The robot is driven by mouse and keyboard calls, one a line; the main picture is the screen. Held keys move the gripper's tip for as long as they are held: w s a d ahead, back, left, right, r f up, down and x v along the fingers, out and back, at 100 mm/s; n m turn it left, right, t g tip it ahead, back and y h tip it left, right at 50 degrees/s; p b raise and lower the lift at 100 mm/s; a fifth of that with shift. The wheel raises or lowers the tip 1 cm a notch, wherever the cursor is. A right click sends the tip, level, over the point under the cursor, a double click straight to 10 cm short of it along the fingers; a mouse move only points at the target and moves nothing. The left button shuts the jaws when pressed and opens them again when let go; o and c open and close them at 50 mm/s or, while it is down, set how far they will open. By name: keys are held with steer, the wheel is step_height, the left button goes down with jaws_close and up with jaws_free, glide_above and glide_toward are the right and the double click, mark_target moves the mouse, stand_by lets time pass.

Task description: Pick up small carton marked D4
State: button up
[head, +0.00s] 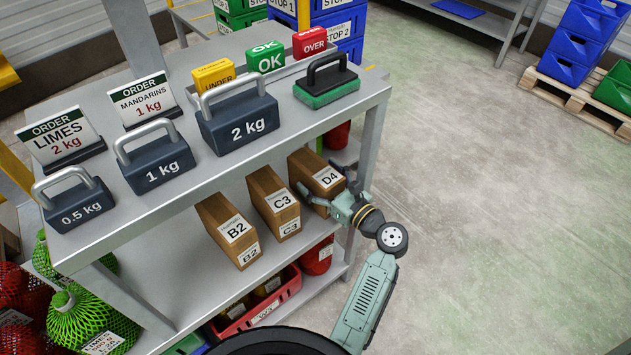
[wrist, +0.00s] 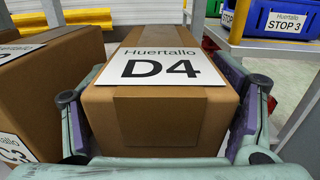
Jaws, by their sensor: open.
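The small brown carton marked D4 (head: 315,178) stands on the middle shelf, at the right end of a row of cartons. It fills the middle of the wrist view (wrist: 162,103), with its D4 label facing up and its plain front end toward me. My gripper (head: 335,203) is at the front end of this carton. In the wrist view my gripper (wrist: 165,125) has one finger on each side of the carton, open around it. A narrow gap shows on the left; whether the right finger touches is unclear.
Carton C3 (head: 272,200) stands close on the left of D4, with carton B2 (head: 228,229) beyond it. The top shelf (head: 215,168) with its weights lies above the cartons. A shelf post (head: 368,142) stands right of D4.

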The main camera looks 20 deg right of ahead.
steer(key=shift+c, duration=0.4)
steer(key=c, duration=1.7)
steer(key=shift+r, duration=0.2)
steer(key=shift+c, duration=0.4)
